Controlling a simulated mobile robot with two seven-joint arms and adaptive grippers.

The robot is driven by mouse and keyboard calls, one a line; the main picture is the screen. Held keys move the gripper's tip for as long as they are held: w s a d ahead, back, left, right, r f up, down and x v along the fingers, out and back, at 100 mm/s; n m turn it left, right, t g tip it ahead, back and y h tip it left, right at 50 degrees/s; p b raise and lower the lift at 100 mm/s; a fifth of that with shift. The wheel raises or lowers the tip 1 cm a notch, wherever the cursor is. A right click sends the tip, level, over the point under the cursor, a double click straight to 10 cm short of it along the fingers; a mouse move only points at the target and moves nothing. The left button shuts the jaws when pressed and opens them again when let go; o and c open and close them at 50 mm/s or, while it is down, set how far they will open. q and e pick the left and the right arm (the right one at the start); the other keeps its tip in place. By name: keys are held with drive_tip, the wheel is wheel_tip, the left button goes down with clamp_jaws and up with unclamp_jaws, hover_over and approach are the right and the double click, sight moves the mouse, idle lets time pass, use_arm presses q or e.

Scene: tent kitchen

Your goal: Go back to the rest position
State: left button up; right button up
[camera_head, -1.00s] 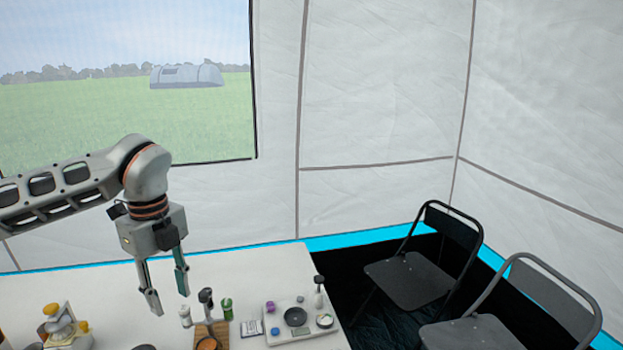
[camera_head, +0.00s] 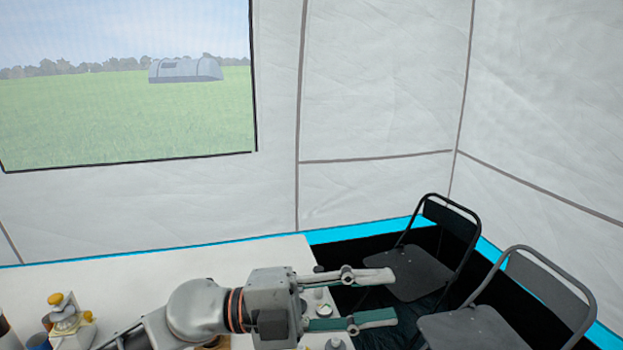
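My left gripper (camera_head: 391,297) is in the lower middle of the head view. Its arm comes in from the bottom left and lies low across the white table (camera_head: 150,279). The two fingers point to the right, past the table's right edge. They are spread wide apart with nothing between them, so the gripper is open. The arm and gripper hide most of the small items on the table's right part. My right gripper is not in view.
A yellow-topped item (camera_head: 66,318) stands at the table's left. A black folding chair (camera_head: 414,273) stands beyond the fingers, and a grey folding chair (camera_head: 474,328) is at the lower right. The table's back strip is clear.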

use_arm(q)
drive_tip(key=w+a+r+n+t+h, duration=0.2)
drive_tip(key=w+a+r+n+t, duration=0.25)
drive_tip(key=t, duration=0.25)
drive_tip(key=w+a+f+n+t+y, duration=0.3)
drive_tip(key=w+a+n+t+y, duration=0.3)
drive_tip(key=a+n+t+y, duration=0.45)
drive_tip(key=a+f+n+y, duration=1.1)
drive_tip(key=a+f+y, duration=0.1)
drive_tip(key=a+f, duration=0.45)
drive_tip(key=s+a+f+g+y, duration=0.2)
drive_tip(key=s+a+f+g, duration=0.3)
drive_tip(key=s+a+f, duration=0.35)
drive_tip(key=s+a+f+g+y, duration=0.2)
drive_tip(key=s+a+f+g, duration=0.3)
drive_tip(key=s+f, duration=0.55)
drive_tip(key=d+f+n+t+h, duration=0.3)
drive_tip(key=d+f+h, duration=0.5)
drive_tip(key=d+f, duration=0.5)
drive_tip(key=d, duration=0.3)
drive_tip(key=shift+w+d+f, duration=0.15)
drive_tip(key=shift+w+f, duration=0.1)
drive_tip(key=shift+f, duration=0.05)
